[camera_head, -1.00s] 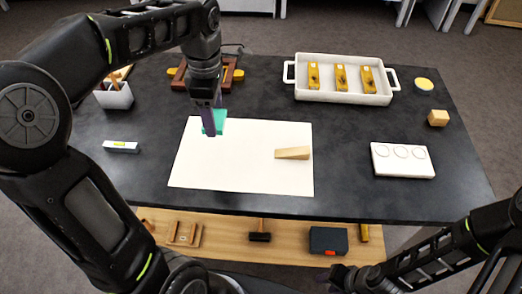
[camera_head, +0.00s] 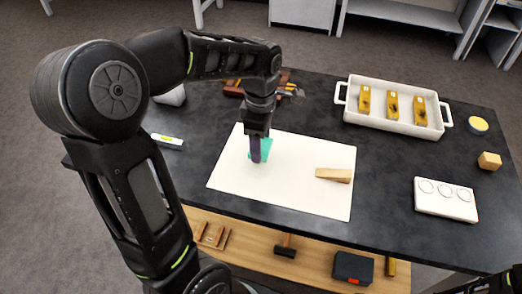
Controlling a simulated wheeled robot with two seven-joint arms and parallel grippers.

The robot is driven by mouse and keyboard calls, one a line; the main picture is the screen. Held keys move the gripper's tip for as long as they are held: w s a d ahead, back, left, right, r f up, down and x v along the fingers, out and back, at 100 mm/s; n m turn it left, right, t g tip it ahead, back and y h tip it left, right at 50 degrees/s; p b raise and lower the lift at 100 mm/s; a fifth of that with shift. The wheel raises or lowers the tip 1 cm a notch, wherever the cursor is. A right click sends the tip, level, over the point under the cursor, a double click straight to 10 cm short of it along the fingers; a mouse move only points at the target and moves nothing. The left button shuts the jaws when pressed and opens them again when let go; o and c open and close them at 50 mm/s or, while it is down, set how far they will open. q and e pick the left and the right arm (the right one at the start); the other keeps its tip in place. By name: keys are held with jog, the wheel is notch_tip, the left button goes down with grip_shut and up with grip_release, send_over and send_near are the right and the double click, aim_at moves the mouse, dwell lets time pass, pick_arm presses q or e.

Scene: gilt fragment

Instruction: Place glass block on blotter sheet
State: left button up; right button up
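The glass block (camera_head: 267,149) is a translucent teal-green piece at the upper left part of the blotter sheet (camera_head: 290,196), a cream-white rectangle on the dark table. My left gripper (camera_head: 256,158) points down at the block, and its purple-grey fingers hide part of it. I cannot tell whether the fingers are closed on the block, or whether the block rests on the sheet or is just above it.
A wooden wedge (camera_head: 334,175) lies on the sheet's right part. A white tray (camera_head: 388,122) with yellow pieces stands at the back right. A white slab with circles (camera_head: 445,199) lies at the right. A small level (camera_head: 167,141) lies left of the sheet. A lower shelf (camera_head: 316,255) holds tools.

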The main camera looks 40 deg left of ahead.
pick_arm(q)
jog(key=shift+f, duration=1.85)
jog(key=shift+f, duration=0.15)
jog(key=o, duration=1.5)
notch_tip(320, 180, up, 12)
jog(key=shift+r, duration=0.15)
